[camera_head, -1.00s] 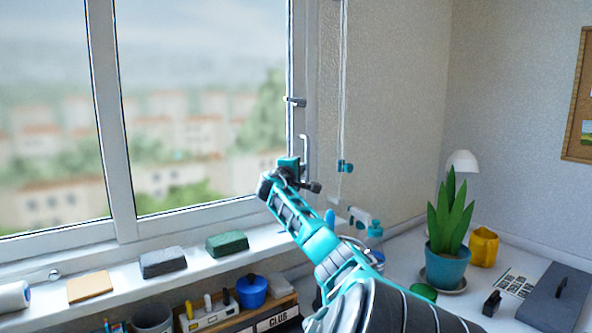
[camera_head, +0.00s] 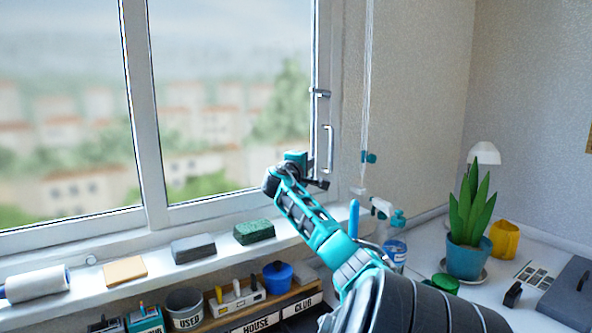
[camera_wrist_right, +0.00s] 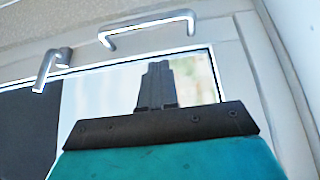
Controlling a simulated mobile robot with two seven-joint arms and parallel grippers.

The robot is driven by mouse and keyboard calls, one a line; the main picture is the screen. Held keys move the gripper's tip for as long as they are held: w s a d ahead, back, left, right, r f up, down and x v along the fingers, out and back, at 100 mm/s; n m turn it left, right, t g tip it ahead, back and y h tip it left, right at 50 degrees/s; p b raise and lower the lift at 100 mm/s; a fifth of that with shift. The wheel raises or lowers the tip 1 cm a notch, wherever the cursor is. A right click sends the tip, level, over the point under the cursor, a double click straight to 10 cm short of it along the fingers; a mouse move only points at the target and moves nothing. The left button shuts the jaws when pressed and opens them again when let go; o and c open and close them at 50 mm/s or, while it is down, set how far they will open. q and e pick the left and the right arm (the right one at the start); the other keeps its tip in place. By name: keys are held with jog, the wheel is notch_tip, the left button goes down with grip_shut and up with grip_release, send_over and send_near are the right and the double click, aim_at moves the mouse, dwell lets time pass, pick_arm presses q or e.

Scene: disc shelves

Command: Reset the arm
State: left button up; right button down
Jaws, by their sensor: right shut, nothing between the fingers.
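My right arm reaches up from the bottom right in the head view. Its right gripper (camera_head: 322,184) is in front of the right side of the window frame, near the lower end of the upright window handle (camera_head: 329,148). In the right wrist view the fingers of the gripper (camera_wrist_right: 156,72) are together with nothing between them. That view also shows a bar handle (camera_wrist_right: 150,32) and a hooked latch (camera_wrist_right: 50,68) on the frame, apart from the fingers. My left gripper is in neither view.
The sill (camera_head: 75,294) holds a lint roller (camera_head: 36,284), a tan block (camera_head: 125,270), a grey block (camera_head: 193,248) and a green sponge (camera_head: 254,232). A spray bottle (camera_head: 384,209), a potted plant (camera_head: 468,258) and a yellow pot (camera_head: 505,240) stand to the right. A blind cord (camera_head: 367,90) hangs nearby.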

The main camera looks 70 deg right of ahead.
jog(key=a, duration=0.6)
jog(key=shift+w+a, duration=0.25)
jog(key=shift+a, duration=0.1)
